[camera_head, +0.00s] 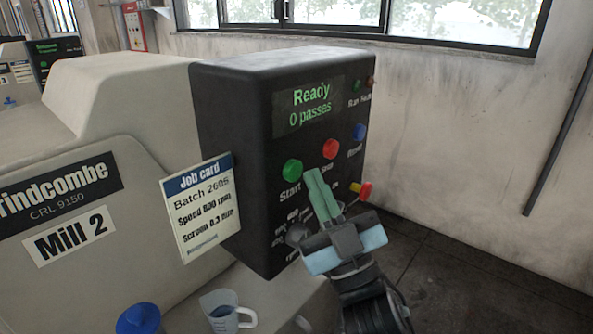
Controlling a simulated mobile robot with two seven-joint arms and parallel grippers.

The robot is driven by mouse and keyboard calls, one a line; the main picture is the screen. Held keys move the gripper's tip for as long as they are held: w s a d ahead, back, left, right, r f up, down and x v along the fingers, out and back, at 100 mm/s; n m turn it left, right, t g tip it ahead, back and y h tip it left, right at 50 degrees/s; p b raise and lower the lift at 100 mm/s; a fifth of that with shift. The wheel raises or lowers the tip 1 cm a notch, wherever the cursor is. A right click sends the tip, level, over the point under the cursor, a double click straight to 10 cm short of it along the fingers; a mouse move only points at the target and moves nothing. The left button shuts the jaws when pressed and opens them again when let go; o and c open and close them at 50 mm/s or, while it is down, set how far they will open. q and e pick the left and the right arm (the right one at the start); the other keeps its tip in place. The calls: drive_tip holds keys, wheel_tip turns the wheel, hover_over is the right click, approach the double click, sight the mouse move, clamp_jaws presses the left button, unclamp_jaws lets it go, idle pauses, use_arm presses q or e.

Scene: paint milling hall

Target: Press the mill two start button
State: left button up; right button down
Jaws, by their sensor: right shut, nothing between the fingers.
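The mill two start button is a green round button (292,169) labelled Start, on the dark control box (230,130) of the machine marked Mill 2 (70,240). The box's screen (309,106) reads Ready, 0 passes. My right gripper (318,182) comes in from the lower right, its pale green fingers shut and empty. The fingertips are in front of the panel, just right of and slightly below the green button. I cannot tell whether they touch the panel. My gripper hides part of the lower panel. My left gripper is not in view.
A red button (330,149), a blue button (359,132) and a red and yellow knob (365,191) share the panel. A job card (200,208) hangs at its left side. A jug (227,312) and a blue-lidded container (138,319) stand below. Floor at the right is clear.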

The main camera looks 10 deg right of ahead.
drive_tip(key=shift+w, duration=0.1)
drive_tip(key=shift+w+a, duration=0.25)
drive_tip(key=shift+w+a, duration=0.25)
drive_tip(key=shift+w, duration=0.1)
idle(0.9)
drive_tip(key=shift+s, duration=0.1)
drive_tip(key=shift+s+d, duration=0.5)
drive_tip(key=shift+s, duration=0.1)
idle(0.4)
